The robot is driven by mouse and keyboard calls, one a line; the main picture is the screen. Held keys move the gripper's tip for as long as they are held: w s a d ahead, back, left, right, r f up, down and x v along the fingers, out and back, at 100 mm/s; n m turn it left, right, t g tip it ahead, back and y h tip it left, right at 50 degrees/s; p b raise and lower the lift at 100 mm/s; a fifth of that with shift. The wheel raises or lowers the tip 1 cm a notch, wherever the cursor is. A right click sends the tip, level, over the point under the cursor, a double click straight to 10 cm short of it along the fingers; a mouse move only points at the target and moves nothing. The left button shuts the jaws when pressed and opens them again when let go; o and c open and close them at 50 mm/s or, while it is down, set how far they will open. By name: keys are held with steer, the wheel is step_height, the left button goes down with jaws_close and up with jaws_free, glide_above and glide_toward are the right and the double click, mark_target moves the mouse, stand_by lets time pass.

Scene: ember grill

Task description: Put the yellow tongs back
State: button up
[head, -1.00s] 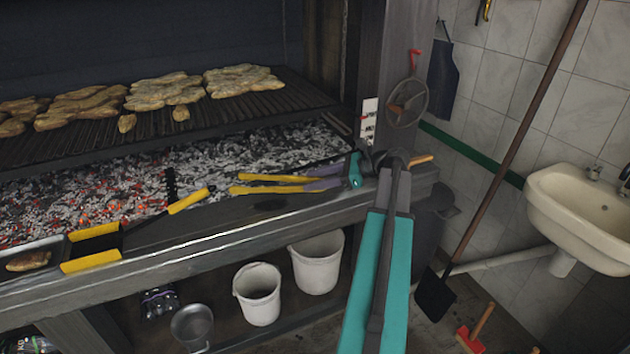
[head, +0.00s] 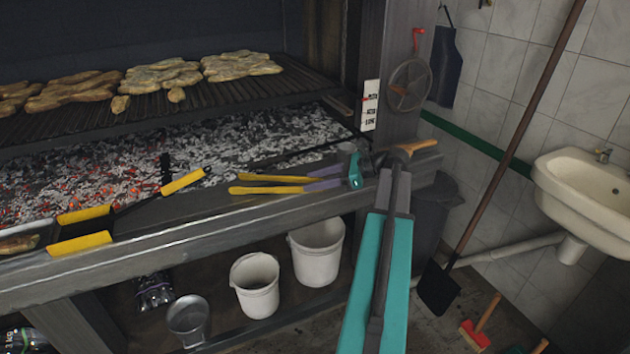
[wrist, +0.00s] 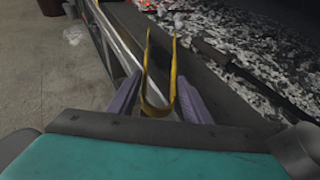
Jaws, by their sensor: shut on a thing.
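The yellow tongs (head: 268,184) are held in my gripper (head: 308,183) over the grill's front ledge, their two arms pointing left in the head view. In the wrist view the tongs (wrist: 147,70) form a narrow yellow U, with the bend close to me and the open ends pointing away. My purple fingers are shut on them, one on each side near the bend, as the wrist view shows at my gripper (wrist: 158,82). I cannot tell the exact gap between the tongs and the ledge.
A yellow-and-black long-handled tool (head: 185,181) lies at the left along the front ledge (head: 200,238). Glowing coals (head: 110,180) lie behind, under a grate (head: 160,112) with meat. White buckets (head: 255,285) stand below.

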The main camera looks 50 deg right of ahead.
steer(key=shift+f, duration=1)
steer(key=shift+c, duration=1)
steer(key=o, duration=0.3)
steer(key=shift+c, duration=0.4)
steer(key=o, duration=0.8)
steer(key=shift+s, duration=0.1)
steer(key=v, duration=1.3)
steer(key=shift+s+d+r, duration=0.2)
steer(key=shift+s, duration=0.05)
